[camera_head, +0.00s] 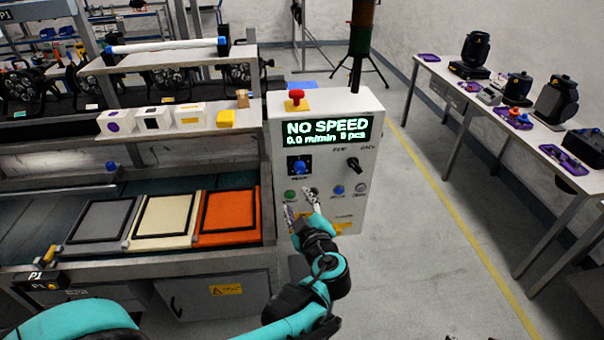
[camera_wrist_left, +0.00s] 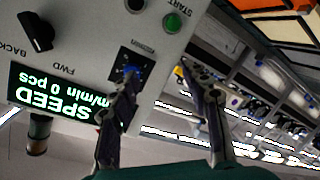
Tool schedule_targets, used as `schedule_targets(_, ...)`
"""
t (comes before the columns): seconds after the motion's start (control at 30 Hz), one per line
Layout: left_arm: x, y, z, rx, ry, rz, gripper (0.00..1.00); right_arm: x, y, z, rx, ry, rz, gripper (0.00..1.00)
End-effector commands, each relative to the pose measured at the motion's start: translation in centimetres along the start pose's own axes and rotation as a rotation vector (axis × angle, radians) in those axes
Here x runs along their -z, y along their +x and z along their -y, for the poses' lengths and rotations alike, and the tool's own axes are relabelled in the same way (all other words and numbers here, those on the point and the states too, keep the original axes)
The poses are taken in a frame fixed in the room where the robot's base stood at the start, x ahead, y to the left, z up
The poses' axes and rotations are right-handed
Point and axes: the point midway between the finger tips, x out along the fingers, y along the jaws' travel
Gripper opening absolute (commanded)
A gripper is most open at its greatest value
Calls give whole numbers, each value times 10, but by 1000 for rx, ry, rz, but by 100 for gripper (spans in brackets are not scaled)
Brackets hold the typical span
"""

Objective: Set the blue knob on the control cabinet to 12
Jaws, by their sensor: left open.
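The control cabinet (camera_head: 352,215) is a pale upright box. Its display (camera_head: 327,131) reads NO SPEED, 0.0 m/min, 0 pcs. The blue knob (camera_head: 299,166) sits on a dark square plate below the display's left part. My left gripper (camera_head: 302,204) is open in front of the cabinet, its fingers below the knob in the head view. In the left wrist view the picture is turned over; one fingertip of the left gripper (camera_wrist_left: 158,72) partly covers the blue knob (camera_wrist_left: 131,71), the other is off to its right. Contact and the knob's scale value cannot be told.
A black selector (camera_head: 353,164), green button (camera_head: 290,196) and blue button (camera_head: 339,190) share the panel. A red stop button (camera_head: 296,95) is on top. A conveyor bench with grey, cream and orange panels (camera_head: 229,211) stands left. Open floor (camera_head: 430,240) lies right.

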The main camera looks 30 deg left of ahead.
Motion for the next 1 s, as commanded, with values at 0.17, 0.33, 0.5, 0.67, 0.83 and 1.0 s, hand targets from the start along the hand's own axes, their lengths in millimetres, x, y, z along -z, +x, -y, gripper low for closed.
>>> schedule_targets(0.17, 2, 0, -30, -130, -203, -101, 47, 0, 0, 0, 0, 0, 0, 56)
schedule_targets(0.33, 4, 2, -40, -180, -276, -128, 47, -1, 1, 0, 0, 0, 0, 56)
schedule_targets(0.5, 8, 24, -42, -178, -281, -131, 47, -4, 5, 0, 0, 0, 0, 56)
schedule_targets(0.67, 12, 51, -46, -178, -280, -130, 47, -7, 9, 0, 0, 0, 0, 56)
schedule_targets(0.83, 15, 69, -50, -179, -279, -128, 47, -9, 12, 0, 0, 0, 0, 56)
schedule_targets(1.0, 16, 75, -52, -180, -279, -127, 47, -9, 12, 0, 0, 0, 0, 56)
